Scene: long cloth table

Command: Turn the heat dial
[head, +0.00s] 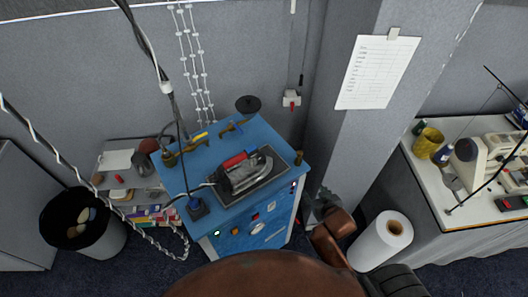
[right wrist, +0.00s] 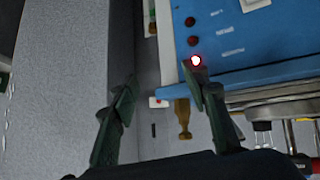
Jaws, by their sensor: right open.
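A blue ironing cabinet (head: 225,165) stands in the middle of the head view, with an iron (head: 243,172) on a dark plate on top. Its front panel shows a small reddish part and a round pale dial (head: 257,227); I cannot tell which is the heat dial. In the right wrist view the blue panel (right wrist: 255,30) shows dark red round parts (right wrist: 193,41) and a bright red-white light (right wrist: 195,61). My right gripper (head: 325,201) is to the right of the cabinet, open and empty; its fingers (right wrist: 165,100) are spread in the wrist view, one overlapping the panel's edge. My left gripper is out of view.
A grey pillar (head: 345,140) rises right of the cabinet, with a white roll (head: 382,240) at its foot. A bin (head: 85,225) and a low shelf (head: 130,180) stand at left. A table with sewing machines (head: 435,200) is at right.

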